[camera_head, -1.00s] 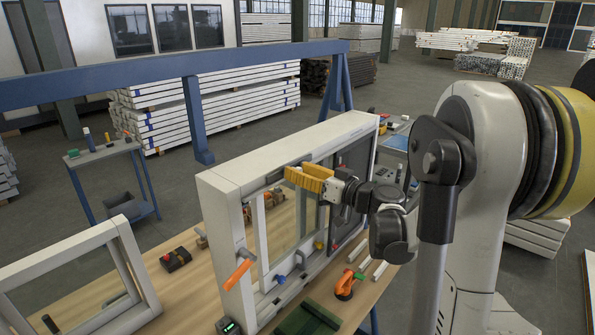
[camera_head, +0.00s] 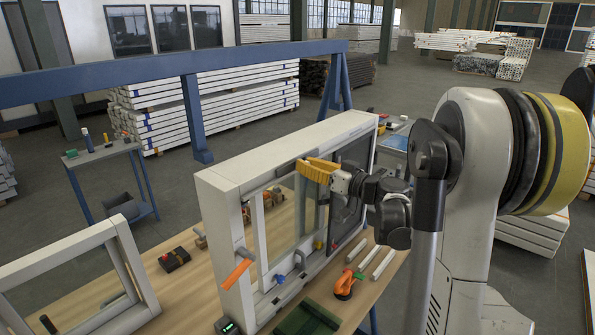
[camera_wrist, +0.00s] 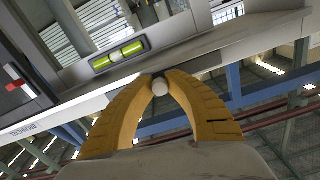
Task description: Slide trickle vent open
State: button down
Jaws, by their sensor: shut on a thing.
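The white window frame (camera_head: 225,205) stands upright on the bench. A grey vent strip (camera_head: 286,169) runs along the inner side of its top rail. My gripper (camera_head: 304,164) reaches the strip from the right with its yellow fingers. In the wrist view the fingers (camera_wrist: 160,77) are shut around a small pale round knob (camera_wrist: 160,87), just at the edge of the rail (camera_wrist: 190,52). The knob is hidden by the fingers in the head view. How far the vent stands open cannot be told.
A level with a green vial (camera_wrist: 118,55) lies along the rail in the wrist view. An orange tool (camera_head: 345,285) and white strips (camera_head: 383,264) lie on the bench (camera_head: 190,290). A blue beam (camera_head: 130,82) runs behind.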

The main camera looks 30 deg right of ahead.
jog(key=shift+w+d, duration=0.15)
jog(key=shift+d, duration=0.25)
jog(key=shift+a, duration=0.2)
jog(key=c, duration=1.3)
grip_release()
jog(key=shift+d, duration=0.3)
jog(key=shift+a, duration=0.15)
jog(key=v, duration=1.2)
